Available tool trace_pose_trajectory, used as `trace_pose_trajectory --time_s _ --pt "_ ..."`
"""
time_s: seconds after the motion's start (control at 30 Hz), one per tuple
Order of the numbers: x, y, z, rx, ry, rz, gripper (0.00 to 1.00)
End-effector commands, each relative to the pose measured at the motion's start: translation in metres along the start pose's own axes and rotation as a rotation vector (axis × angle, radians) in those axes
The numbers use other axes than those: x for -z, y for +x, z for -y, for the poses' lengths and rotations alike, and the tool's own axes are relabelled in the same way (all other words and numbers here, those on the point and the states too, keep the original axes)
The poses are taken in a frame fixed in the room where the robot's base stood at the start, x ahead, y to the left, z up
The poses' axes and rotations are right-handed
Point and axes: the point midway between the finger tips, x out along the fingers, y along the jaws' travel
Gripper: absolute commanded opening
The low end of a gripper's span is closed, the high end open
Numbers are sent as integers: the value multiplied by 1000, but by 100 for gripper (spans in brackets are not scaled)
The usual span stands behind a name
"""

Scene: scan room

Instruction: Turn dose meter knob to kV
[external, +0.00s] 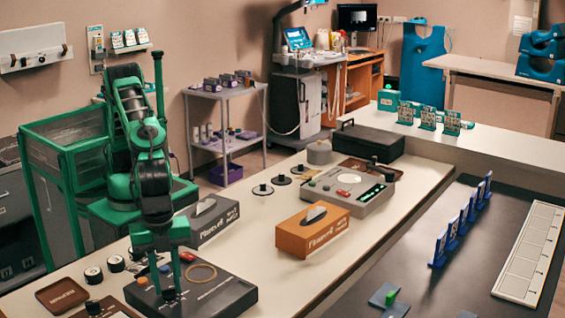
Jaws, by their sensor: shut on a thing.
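A dark box-shaped device (228,291), which I take to be the dose meter, lies on the near part of the pale bench.
A brown tray (61,296) and several small black-and-white round pieces (93,274) lie left of the device. Grey (208,220) and orange (311,232) tissue boxes stand behind and to the right. A grey console (346,205) stands farther back. Bare bench lies right of the device.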

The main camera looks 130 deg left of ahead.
Motion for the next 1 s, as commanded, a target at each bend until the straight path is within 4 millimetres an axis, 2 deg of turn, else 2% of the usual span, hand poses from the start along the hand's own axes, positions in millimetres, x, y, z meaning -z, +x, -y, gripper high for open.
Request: trace_pose_trajectory --time_s 0.7,1.0 --pt "1 -1 6 3 492 -1 4" --pt "2 -1 7 4 623 -2 4"
